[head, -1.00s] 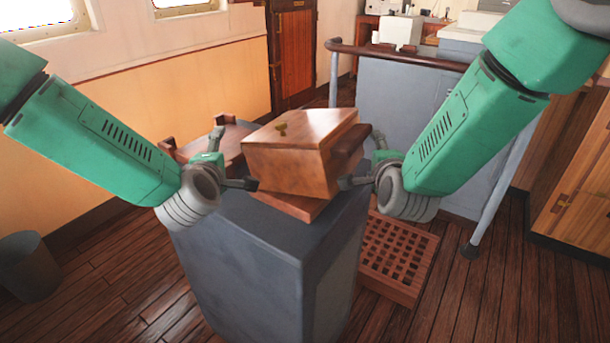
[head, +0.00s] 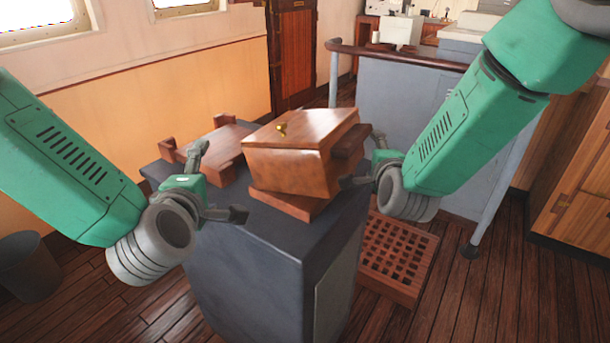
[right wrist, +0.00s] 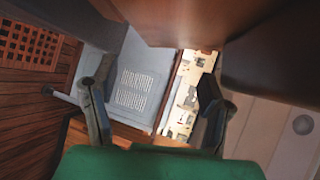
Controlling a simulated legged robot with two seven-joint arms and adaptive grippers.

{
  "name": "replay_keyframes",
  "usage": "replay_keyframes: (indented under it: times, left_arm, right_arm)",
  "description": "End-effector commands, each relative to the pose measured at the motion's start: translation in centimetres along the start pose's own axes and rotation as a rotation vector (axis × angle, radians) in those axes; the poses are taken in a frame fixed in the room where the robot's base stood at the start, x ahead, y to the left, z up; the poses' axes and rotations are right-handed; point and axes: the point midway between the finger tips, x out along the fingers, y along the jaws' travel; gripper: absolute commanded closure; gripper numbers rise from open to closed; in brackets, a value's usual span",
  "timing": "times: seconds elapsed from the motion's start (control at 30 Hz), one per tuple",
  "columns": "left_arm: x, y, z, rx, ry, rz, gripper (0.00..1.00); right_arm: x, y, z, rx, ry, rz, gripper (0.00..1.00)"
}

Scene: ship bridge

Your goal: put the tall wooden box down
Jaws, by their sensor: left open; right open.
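The wooden box (head: 290,160), reddish brown with a small brass fitting on its lid, is on a flat wooden slab (head: 285,204) on top of the grey pedestal (head: 250,235). It looks slightly skewed to the slab; I cannot tell if its whole underside touches. My left gripper (head: 224,181) is open and empty, left of the box and apart from it. My right gripper (head: 362,160) is open at the box's right side, close to its dark side piece (head: 349,141); contact is unclear. In the right wrist view, its open fingers (right wrist: 157,70) lie below a brown wooden surface.
A wooden piece with raised ends (head: 215,148) lies at the pedestal's back left. A wooden grating (head: 397,258) is on the floor to the right, before a grey console with a rail (head: 400,100). A grey bin (head: 28,265) stands at far left.

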Motion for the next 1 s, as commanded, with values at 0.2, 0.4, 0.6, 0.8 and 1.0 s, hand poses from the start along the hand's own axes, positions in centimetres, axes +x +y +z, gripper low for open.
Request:
replay_keyframes:
  times: [0.2, 0.4, 0.6, 0.8, 1.0]
  left_arm:
    - [0.0, 0.0, 0.0, 0.0, 0.0, 0.0, 0.1]
    - [0.0, 0.0, 0.0, 0.0, 0.0, 0.0, 0.1]
    - [0.0, 0.0, 0.0, 0.0, 0.0, 0.0, 0.1]
    - [0.0, 0.0, 0.0, 0.0, 0.0, 0.0, 0.1]
    - [0.1, 0.0, 0.0, 0.0, 0.0, -0.001, 0.1]
  right_arm:
    - [0.0, -0.2, 0.0, 0.001, 0.001, -0.004, 0.15]
    - [0.0, -0.2, 0.0, 0.001, 0.001, -0.004, 0.15]
    - [-1.6, -0.1, 0.0, 0.001, 0.001, -0.002, 0.15]
    - [-5.8, -0.1, 0.0, 0.0, -0.001, -0.001, 0.15]
    - [-9.6, 0.0, 0.0, 0.0, 0.0, 0.0, 0.15]
